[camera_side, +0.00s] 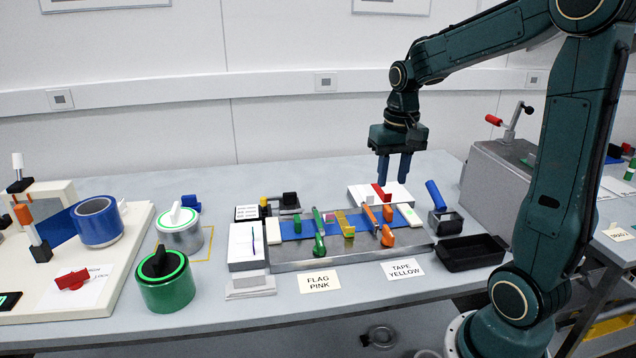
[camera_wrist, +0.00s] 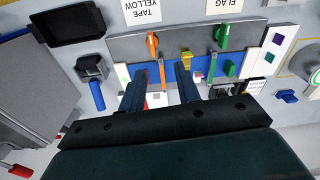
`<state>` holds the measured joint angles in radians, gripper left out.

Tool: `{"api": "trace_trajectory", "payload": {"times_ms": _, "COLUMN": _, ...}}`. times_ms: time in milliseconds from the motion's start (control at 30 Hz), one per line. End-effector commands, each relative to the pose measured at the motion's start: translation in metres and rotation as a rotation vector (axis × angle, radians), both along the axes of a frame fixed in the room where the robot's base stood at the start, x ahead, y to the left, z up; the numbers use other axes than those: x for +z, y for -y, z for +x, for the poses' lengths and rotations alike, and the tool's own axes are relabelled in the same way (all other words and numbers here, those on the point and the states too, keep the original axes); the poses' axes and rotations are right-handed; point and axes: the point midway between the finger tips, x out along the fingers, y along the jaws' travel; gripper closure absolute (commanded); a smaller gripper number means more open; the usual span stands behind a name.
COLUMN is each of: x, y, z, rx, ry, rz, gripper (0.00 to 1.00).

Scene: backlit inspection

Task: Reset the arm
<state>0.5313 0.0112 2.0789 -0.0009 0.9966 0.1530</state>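My gripper (camera_side: 393,178) hangs from my dark green arm, fingers pointing down, above the back of the grey table (camera_side: 330,178). Its two blue fingers stand apart with nothing between them. Below the fingertips is a white block with a red piece (camera_side: 381,192). In front of it is the metal fixture (camera_side: 350,257) with a blue strip and green and orange clamps. In the wrist view, my gripper (camera_wrist: 160,70) shows two separated fingers with the fixture beyond them; the fingers and palm hide part of the scene.
A black tray (camera_side: 470,263) and a grey metal box (camera_side: 497,178) with a red-handled lever stand right. Left are a green-ringed canister (camera_side: 165,290), a white canister (camera_side: 180,238) and a blue roll (camera_side: 98,222) on a white board. Cards reading FLAG PINK (camera_side: 320,282) and TAPE YELLOW (camera_side: 402,269) lie in front.

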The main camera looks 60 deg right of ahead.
Motion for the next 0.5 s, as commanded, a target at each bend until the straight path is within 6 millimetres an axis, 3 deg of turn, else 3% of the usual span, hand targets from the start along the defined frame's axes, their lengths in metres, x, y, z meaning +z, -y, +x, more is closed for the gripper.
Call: {"api": "trace_trajectory", "payload": {"times_ms": 500, "x": 0.045, "y": -0.104, "z": -0.043, "rx": 0.349, "ry": 0.204, "rz": -0.099, "gripper": 0.67}}
